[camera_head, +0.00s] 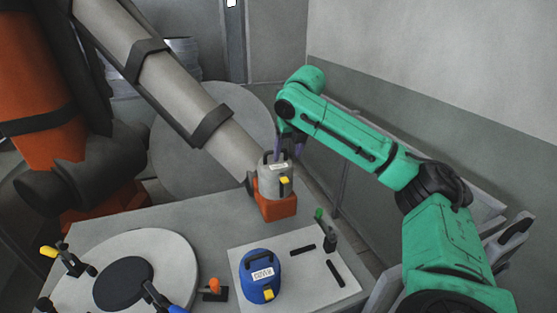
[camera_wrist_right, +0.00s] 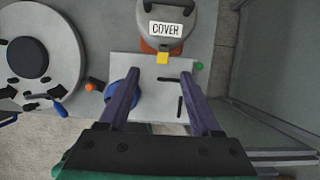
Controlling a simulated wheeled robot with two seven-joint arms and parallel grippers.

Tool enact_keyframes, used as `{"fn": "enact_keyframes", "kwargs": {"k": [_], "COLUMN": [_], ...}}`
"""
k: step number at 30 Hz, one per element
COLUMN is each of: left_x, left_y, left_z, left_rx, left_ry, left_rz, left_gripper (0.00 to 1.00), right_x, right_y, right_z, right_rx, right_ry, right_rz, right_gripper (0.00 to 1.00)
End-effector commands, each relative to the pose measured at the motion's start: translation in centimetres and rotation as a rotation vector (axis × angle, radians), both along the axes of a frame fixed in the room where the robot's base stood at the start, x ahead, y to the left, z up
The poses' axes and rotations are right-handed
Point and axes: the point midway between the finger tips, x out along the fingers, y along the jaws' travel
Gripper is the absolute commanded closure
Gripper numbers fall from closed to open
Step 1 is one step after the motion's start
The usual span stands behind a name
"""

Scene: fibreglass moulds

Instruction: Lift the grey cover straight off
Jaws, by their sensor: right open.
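The grey cover (camera_head: 270,186) sits upright on an orange-red base (camera_head: 278,208) near the table's back right corner. It has a dark handle on top, a white label and a yellow tab at its front. In the right wrist view the cover (camera_wrist_right: 186,32) is at the top, its label reading "COVER", beyond my fingertips. My right gripper (camera_head: 287,146) is by the handle in the head view, with purple fingers. In the wrist view the right gripper (camera_wrist_right: 162,78) is open, with nothing held between its fingers. My left gripper is not in view.
A blue lidded object (camera_head: 257,283) with a handle stands on a white board (camera_head: 318,262), beside dark bars. A round white disc (camera_head: 180,255) with clamps lies at left. A large grey-and-orange arm (camera_head: 165,75) reaches down close to the cover's left side. A wall rises at right.

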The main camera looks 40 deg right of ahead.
Motion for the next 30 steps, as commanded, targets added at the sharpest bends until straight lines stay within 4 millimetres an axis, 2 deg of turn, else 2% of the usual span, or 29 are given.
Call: {"fn": "enact_keyframes", "kwargs": {"k": [4, 6, 8, 10, 12, 15, 18, 22, 25, 26, 30], "left_x": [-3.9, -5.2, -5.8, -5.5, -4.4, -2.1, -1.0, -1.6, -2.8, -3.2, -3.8], "left_y": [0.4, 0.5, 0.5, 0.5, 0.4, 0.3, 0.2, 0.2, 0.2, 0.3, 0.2], "left_z": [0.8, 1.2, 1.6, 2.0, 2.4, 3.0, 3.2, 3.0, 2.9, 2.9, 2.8], "left_rx": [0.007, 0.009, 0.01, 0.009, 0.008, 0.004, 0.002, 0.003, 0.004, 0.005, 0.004], "left_ry": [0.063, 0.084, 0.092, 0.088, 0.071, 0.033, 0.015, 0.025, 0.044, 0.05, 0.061], "left_rz": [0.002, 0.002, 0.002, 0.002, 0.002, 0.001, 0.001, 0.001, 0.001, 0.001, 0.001], "left_gripper": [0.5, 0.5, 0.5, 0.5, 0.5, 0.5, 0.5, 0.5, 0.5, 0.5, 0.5], "right_x": [1.1, 1.8, 2.2, 2.9, 3.4, 4.0, 4.3, 4.3, 4.3, 4.3, 4.3], "right_y": [-0.5, -0.7, -0.9, -1.1, -1.3, -1.4, -1.6, -1.6, -1.6, -1.6, -1.6], "right_z": [-3.0, -4.6, -6.0, -7.6, -9.0, -10.5, -11.3, -11.6, -11.6, -11.6, -11.6], "right_rx": [0.0, 0.0, 0.0, -0.001, -0.001, 0.0, 0.0, -0.001, -0.001, -0.001, -0.001], "right_ry": [0.005, 0.005, 0.005, 0.004, 0.004, 0.001, -0.001, -0.001, -0.001, -0.001, -0.001], "right_rz": [-0.003, -0.004, -0.003, -0.003, -0.002, -0.002, -0.003, -0.003, -0.003, -0.002, -0.002], "right_gripper": [0.35, 0.35, 0.35, 0.35, 0.35, 0.35, 0.35, 0.35, 0.35, 0.39, 0.92]}}
